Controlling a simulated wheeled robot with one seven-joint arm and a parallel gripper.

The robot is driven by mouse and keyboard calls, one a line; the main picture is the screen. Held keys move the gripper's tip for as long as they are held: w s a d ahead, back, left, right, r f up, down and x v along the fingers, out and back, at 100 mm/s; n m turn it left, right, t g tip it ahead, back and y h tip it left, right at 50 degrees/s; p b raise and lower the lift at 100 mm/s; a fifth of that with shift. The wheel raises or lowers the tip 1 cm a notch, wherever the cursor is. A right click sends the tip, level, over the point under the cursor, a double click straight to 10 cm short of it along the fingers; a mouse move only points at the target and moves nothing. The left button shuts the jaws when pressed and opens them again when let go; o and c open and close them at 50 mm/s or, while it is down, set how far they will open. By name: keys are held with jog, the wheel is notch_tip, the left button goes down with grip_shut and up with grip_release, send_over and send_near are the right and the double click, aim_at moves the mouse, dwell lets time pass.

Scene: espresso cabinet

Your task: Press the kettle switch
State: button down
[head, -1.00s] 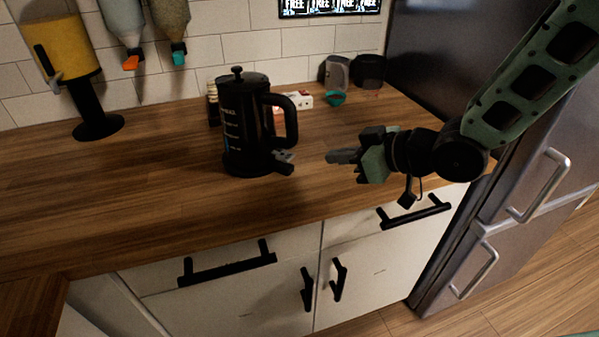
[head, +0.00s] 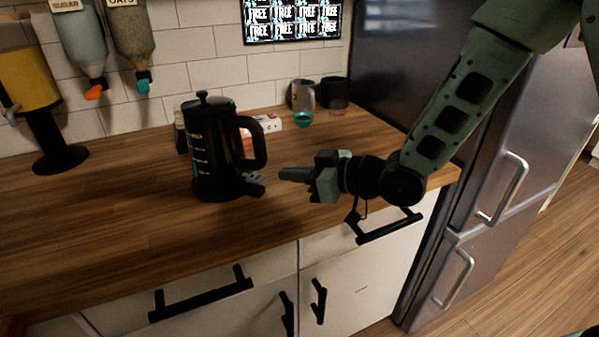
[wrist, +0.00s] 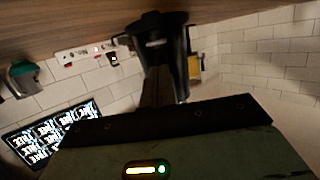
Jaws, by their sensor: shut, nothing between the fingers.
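The black kettle (head: 215,155) stands upright on the wooden counter, with its handle facing right. A small greyish lever-like part (head: 254,180) sticks out low on its right side, below the handle; it looks like the switch. My gripper (head: 283,174) is shut and empty, just right of this part, with a small gap between them in the head view. In the wrist view, the kettle (wrist: 160,38) appears upside down beyond my shut fingers (wrist: 158,92), which hide part of it. The switch is not clear in that view.
A teal bowl (head: 303,119) and dark mugs (head: 333,92) stand behind my gripper. A yellow dispenser (head: 28,75) stands at left. The counter (head: 110,210) is clear in front of the kettle. A fridge (head: 480,190) is at right.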

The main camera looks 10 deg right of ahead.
aim_at(256, 178)
jog(key=x, duration=0.6)
jog(key=shift+p, duration=0.35)
